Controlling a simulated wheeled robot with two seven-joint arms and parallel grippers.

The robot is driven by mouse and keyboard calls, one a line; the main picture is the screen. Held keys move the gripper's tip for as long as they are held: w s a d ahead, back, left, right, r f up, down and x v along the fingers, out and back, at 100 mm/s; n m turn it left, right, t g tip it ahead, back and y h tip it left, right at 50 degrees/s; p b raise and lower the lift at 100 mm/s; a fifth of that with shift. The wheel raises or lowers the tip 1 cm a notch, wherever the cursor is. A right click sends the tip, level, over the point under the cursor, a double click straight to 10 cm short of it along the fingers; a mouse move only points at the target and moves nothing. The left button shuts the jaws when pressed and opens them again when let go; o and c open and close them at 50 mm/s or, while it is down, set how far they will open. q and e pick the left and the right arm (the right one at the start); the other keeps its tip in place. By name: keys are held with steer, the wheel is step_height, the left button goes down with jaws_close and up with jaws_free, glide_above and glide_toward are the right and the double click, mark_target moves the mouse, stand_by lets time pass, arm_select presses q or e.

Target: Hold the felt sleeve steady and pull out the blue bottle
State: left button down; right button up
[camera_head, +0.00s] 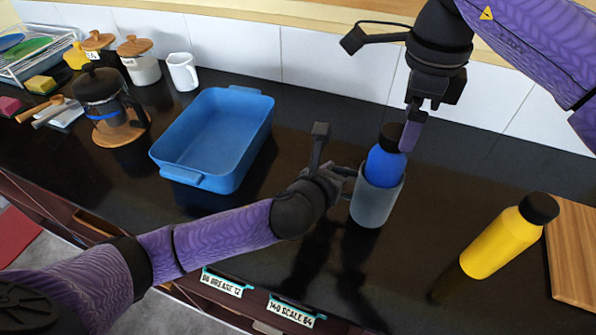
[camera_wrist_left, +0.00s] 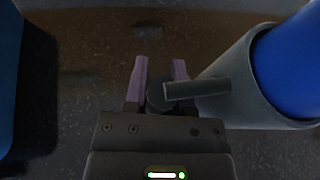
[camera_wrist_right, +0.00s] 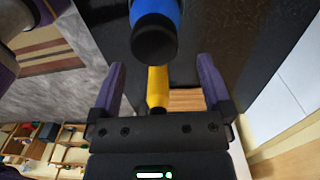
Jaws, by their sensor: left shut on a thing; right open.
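The blue bottle (camera_head: 384,168) with a black cap stands upright in the grey felt sleeve (camera_head: 375,207), its blue shoulder and cap showing above the rim. My left gripper (camera_head: 345,175) is shut on a grey tab on the side of the sleeve; in the left wrist view the tab (camera_wrist_left: 200,88) runs from between the fingers to the sleeve (camera_wrist_left: 235,85). My right gripper (camera_head: 408,125) is open beside and above the cap. In the right wrist view the black cap (camera_wrist_right: 154,44) lies ahead of the spread, empty fingers (camera_wrist_right: 160,75).
A yellow bottle (camera_head: 497,243) stands to the right, near a wooden board (camera_head: 573,250). A blue baking dish (camera_head: 182,172) sits left of the sleeve. A French press (camera_head: 100,95), jars and a white jug (camera_head: 183,72) stand at the back left. A tiled wall closes the rear.

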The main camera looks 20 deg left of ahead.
arm_select(q)
steer(key=shift+w+d+r, duration=0.15)
steer(key=shift+w+d, duration=0.1)
steer(key=shift+d, duration=0.55)
steer(key=shift+f, duration=1.3)
steer(key=shift+f, duration=0.1)
steer(key=c, duration=1)
jaws_free()
steer(key=shift+c, duration=0.2)
jaws_close()
